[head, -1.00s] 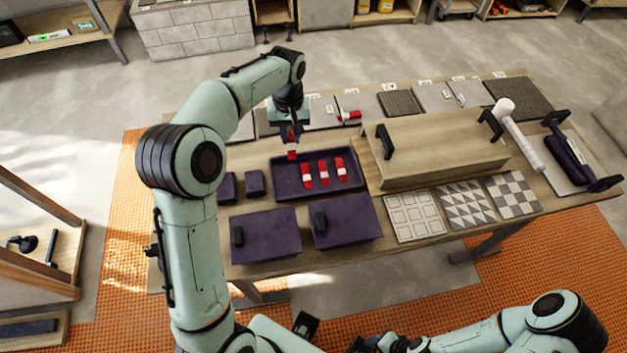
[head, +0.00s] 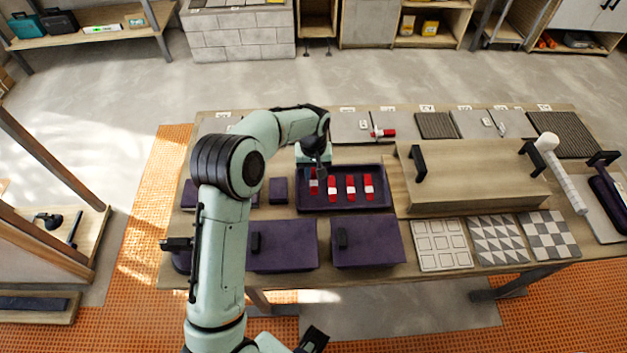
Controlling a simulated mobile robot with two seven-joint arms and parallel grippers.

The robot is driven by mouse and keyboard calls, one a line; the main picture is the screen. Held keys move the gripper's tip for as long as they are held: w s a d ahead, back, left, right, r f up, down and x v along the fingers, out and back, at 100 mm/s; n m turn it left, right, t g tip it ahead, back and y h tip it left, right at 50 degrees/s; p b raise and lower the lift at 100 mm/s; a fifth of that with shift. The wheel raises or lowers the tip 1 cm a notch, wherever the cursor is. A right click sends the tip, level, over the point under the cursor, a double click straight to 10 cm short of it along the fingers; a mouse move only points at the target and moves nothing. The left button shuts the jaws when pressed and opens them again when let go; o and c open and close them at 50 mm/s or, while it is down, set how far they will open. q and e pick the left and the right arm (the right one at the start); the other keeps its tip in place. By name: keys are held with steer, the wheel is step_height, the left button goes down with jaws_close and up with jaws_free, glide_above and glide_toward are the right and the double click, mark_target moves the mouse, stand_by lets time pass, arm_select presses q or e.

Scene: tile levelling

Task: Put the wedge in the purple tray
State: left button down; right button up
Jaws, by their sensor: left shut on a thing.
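The purple tray (head: 387,200) lies on the table, left of the middle. My left gripper (head: 314,169) is over the tray's left end, pointing down. It is shut on a red and white wedge (head: 314,187), which is low at the left end of the tray, beside the others. I cannot tell whether it touches the tray floor. Three more red and white wedges stand in a row in the tray: one on the left (head: 333,188), one in the middle (head: 350,187) and one on the right (head: 368,186).
Two purple boxes (head: 285,247) (head: 370,243) stand in front of the tray, and small purple blocks (head: 278,190) to its left. A large wooden block with handles (head: 470,180) stands to its right. Another red and white piece (head: 383,132) lies on a back tile.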

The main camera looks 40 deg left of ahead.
mark_target(313, 175)
arm_select(q)
steer(key=shift+f, duration=2.1)
steer(key=shift+f, duration=0.15)
steer(key=c, duration=1)
jaws_free()
step_height(313, 175, up, 12)
steer(key=shift+r+p, duration=0.2)
steer(key=shift+p, duration=0.15)
steer(key=shift+f, duration=0.1)
